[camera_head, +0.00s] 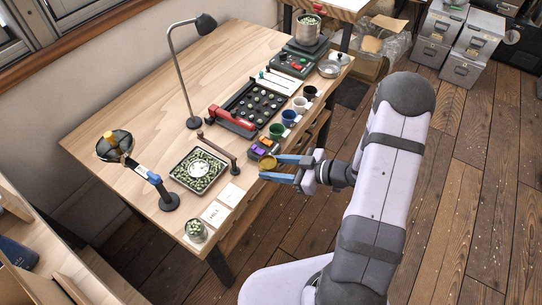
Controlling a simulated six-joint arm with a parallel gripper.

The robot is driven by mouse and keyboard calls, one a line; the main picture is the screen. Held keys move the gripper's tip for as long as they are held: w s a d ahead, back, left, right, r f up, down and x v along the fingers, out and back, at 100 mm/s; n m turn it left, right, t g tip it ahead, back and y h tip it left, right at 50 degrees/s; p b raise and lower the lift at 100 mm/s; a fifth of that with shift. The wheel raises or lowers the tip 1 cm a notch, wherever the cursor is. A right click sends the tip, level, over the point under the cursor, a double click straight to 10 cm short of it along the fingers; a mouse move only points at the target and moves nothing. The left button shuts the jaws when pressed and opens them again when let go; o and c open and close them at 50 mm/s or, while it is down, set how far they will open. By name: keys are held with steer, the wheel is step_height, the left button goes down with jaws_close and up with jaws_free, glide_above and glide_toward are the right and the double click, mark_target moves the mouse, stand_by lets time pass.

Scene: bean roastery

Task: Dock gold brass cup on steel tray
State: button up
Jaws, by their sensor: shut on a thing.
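The gold brass cup (267,162) is between the blue fingers of my gripper (272,168), at the front edge of the table. My gripper is shut on it and reaches in from the right. Whether the cup touches the table is hard to tell. A square metal-rimmed tray (176,178) lies left of the cup, with green beans and a pale round piece in its middle. It looks like the steel tray, though its material is not certain. A dark bar on two posts (218,151) stands between the tray and the cup.
Green, blue, white and black cups (289,117) line the table's front edge behind my gripper. A black tray with round wells (255,103), a desk lamp (192,122) and a blue-handled stand (168,200) stand on the table. White cards (216,214) lie front left.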

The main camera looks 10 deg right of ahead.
steer(key=w+a+m+t+h, duration=0.2)
steer(key=w+a, duration=0.3)
steer(key=a, duration=0.6)
steer(key=w+a+m+t+h+b, duration=0.1)
steer(key=w+a+m+t+h, duration=0.1)
steer(key=a, duration=0.9)
steer(key=shift+w+a+r+m+t+h, duration=0.35)
steer(key=shift+w+m+h, duration=0.25)
steer(key=shift+w+m, duration=0.6)
steer(key=shift+w+f+b, duration=0.15)
steer(key=shift+w+b, duration=0.05)
steer(key=shift+b, duration=0.1)
steer(key=shift+f+b, duration=2.05)
steer(key=shift+f, duration=0.75)
steer(key=shift+f+b, duration=0.6)
steer(key=shift+b, duration=0.2)
steer(key=o, duration=0.8)
steer(key=shift+s+d, duration=0.1)
steer(key=shift+d, duration=0.05)
